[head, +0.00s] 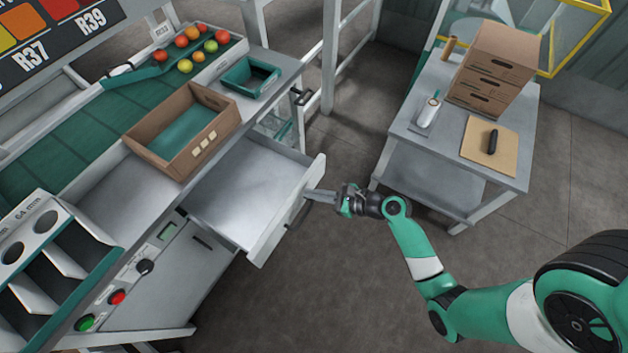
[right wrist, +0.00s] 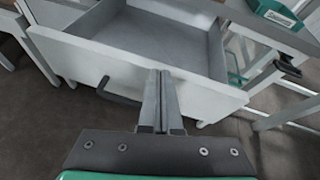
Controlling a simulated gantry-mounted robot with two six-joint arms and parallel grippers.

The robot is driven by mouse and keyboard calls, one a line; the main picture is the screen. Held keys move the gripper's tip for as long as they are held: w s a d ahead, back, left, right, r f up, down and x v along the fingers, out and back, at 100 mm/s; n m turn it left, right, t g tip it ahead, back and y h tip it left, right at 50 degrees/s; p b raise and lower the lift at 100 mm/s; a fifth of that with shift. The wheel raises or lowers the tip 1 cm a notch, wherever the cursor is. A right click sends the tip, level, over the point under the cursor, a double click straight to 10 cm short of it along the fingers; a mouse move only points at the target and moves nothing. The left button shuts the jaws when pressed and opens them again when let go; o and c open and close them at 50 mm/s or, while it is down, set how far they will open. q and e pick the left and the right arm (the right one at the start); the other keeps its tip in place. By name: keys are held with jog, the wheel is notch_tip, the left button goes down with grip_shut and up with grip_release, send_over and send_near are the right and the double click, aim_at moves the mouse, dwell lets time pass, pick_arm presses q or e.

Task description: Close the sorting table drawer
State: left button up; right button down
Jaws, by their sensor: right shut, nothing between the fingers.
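The sorting table drawer (head: 246,190) stands pulled out from under the table top in the head view, and its inside looks empty. Its front panel (right wrist: 205,97) and dark bar handle (right wrist: 117,95) show in the right wrist view. My right gripper (head: 310,196) is shut and empty, with its fingertips at the outer face of the drawer front, beside the handle. In the right wrist view the shut fingers (right wrist: 160,76) overlap the drawer front near its top edge; whether they touch it I cannot tell. My left gripper is not in view.
A cardboard box (head: 163,150) and a green tray (head: 249,75) stand on the sorting table above the drawer. A side table (head: 405,127) with stacked cartons (head: 491,68) stands at the right. Open floor lies between the tables.

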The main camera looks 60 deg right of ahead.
pick_arm(q)
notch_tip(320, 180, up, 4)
jog(key=p, duration=0.2)
pick_arm(e)
jog(key=s+d+f+m+g+h, duration=0.1)
jog(key=s+d+f+m+h, duration=0.15)
jog(key=s, duration=0.55)
pick_arm(q)
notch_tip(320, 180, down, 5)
jog(key=b, duration=0.5)
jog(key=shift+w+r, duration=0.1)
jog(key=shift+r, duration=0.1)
pick_arm(e)
jog(key=x, duration=1)
jog(key=shift+w+a+r+m+y, duration=0.25)
jog(key=shift+w+a+m+y, duration=0.05)
jog(key=shift+a+m+y, duration=0.05)
